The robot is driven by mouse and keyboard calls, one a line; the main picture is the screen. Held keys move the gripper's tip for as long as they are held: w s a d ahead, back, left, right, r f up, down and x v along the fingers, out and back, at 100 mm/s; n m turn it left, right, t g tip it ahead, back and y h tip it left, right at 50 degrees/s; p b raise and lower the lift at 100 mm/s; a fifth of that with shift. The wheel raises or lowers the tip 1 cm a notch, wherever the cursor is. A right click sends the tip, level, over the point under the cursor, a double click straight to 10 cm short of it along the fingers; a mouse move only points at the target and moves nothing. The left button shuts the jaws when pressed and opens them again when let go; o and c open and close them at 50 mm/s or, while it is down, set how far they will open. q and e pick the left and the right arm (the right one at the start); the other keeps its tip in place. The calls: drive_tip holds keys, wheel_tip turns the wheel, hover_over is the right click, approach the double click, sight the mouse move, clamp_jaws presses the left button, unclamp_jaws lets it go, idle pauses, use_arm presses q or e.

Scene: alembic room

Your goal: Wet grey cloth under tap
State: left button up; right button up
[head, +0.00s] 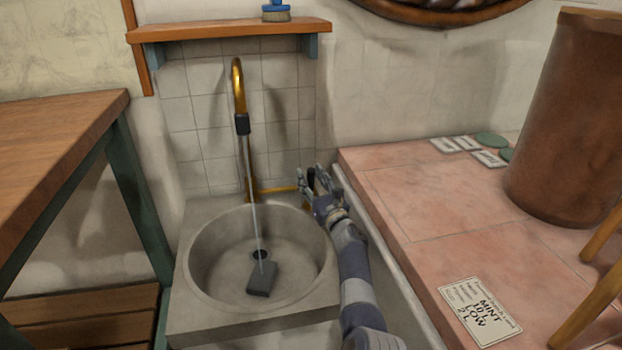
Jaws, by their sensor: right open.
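The grey cloth (262,278) lies as a dark folded block on the bottom of the round stone basin (205,290), beside the drain. The brass tap (238,90) with a black nozzle stands behind the basin, and a thin stream of water (254,205) runs from it down to the cloth. My right gripper (308,185) is open at the back right of the basin, beside the brass fitting at the tap's foot. It is apart from the cloth. Whether it touches the fitting cannot be told. My left gripper is not in view.
A pink tiled counter (420,225) on the right bears a large brown vessel (570,120), a label card (480,310) and small cards. A wooden table (60,135) stands at left. A shelf (230,30) with a brush (276,12) hangs above the tap.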

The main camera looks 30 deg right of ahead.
drive_tip(key=shift+v, duration=3.5)
drive_tip(key=shift+a, duration=0.1)
